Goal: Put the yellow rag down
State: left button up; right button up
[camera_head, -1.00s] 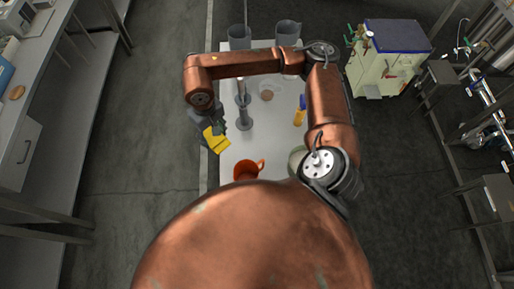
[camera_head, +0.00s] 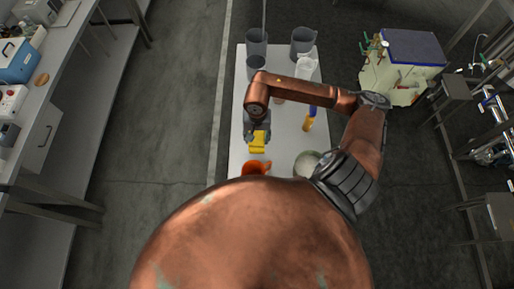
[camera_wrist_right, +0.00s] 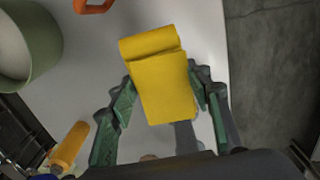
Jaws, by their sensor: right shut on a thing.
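The yellow rag (camera_head: 258,146) is folded and hangs in my right gripper (camera_head: 259,132), over the left part of the white table. In the right wrist view the rag (camera_wrist_right: 165,80) sits between the two green-padded fingers of the gripper (camera_wrist_right: 162,92), which is shut on it. The white table top (camera_wrist_right: 190,22) shows behind and below the rag. How high the rag is above the table, I cannot tell. My left gripper is not in view.
On the white table (camera_head: 285,140), an orange mug (camera_head: 256,168) stands close in front of the rag. Grey beakers (camera_head: 303,41) stand at the back.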

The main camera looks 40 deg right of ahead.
aim_at(257, 147)
notch_tip(257, 147, down, 8)
jog(key=shift+r+p, duration=0.2)
jog(key=shift+p, duration=0.35)
jog(key=shift+f, duration=0.25)
jog(key=shift+f, duration=0.15)
jog(key=o, duration=1)
